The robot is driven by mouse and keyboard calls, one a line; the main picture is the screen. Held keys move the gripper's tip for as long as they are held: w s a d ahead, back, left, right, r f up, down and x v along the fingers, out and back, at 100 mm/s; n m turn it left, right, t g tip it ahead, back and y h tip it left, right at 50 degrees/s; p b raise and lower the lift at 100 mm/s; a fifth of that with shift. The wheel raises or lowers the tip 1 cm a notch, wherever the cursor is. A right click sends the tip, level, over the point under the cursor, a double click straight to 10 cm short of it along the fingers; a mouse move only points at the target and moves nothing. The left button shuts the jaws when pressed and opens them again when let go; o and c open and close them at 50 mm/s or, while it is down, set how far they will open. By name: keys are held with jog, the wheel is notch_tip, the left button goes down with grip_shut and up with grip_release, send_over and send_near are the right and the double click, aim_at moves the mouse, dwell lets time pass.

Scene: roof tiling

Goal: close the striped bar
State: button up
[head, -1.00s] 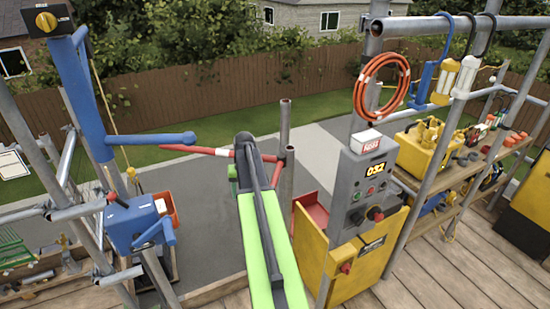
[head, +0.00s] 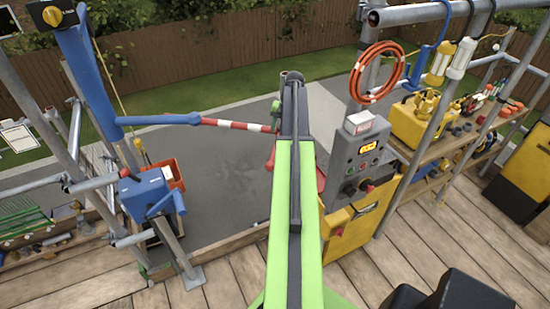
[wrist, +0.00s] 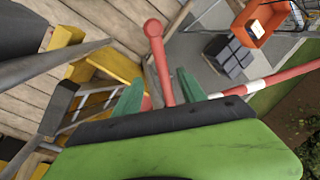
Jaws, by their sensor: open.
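The striped bar (head: 235,125) is red and white and runs roughly level from a blue sleeve (head: 160,119) rightward to behind my arm. It also shows in the wrist view (wrist: 260,84), running from the right edge toward the fingers. A red rod with a ball end (wrist: 154,30) points up the wrist picture between the teal fingertips of my gripper (wrist: 161,88). The fingers are apart, one on each side of the rod; whether they touch it I cannot tell.
A grey control box (head: 358,155) with a lit display stands on a yellow cabinet (head: 345,228) right of my arm. A blue winch box (head: 147,194) is at left. Scaffold poles stand on both sides. Wooden decking (head: 225,285) lies in front.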

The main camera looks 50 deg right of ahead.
aim_at(274, 154)
jog(key=f+b, duration=0.4)
jog(key=w+f+b, duration=0.1)
jog(key=f+b, duration=0.3)
jog(key=f, duration=0.1)
jog(key=w+a+f+b, duration=0.1)
jog(key=f+b, duration=0.2)
jog(key=f, duration=0.1)
jog(key=shift+w+f+b, duration=0.2)
jog(key=shift+b, duration=0.2)
jog(key=shift+r, duration=0.1)
grip_shut()
jog(key=shift+a, duration=0.1)
